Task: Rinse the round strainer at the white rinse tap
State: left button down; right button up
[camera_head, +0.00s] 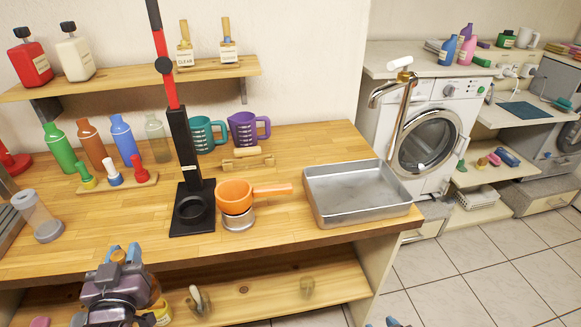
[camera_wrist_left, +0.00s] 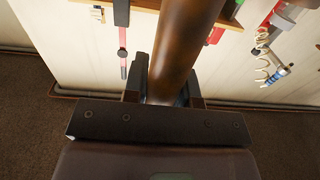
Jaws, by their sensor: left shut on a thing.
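An orange round bowl with a straight handle (camera_head: 235,197), perhaps the round strainer, rests on a small round metal piece (camera_head: 238,220) on the bench; no mesh can be made out. The rinse tap, a curved metal spout with a white handle (camera_head: 400,63), rises over a grey metal basin (camera_head: 360,218). My left gripper (camera_head: 122,252) is at the bench's front edge, left of and apart from the orange bowl. In the left wrist view it is shut on a brown cylindrical thing (camera_wrist_left: 188,40), whose far end is out of frame. Only my right gripper's blue tips (camera_head: 391,322) show at the bottom edge.
A black stand with a red lever (camera_head: 190,150) stands just left of the orange bowl. Bottles (camera_head: 92,143), teal (camera_head: 203,135) and purple (camera_head: 247,128) jugs stand behind. A washing machine (camera_head: 430,125) is at right.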

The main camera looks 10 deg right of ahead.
aim_at(404, 62)
jog(key=k+z, duration=0.15)
jog(key=z, duration=0.65)
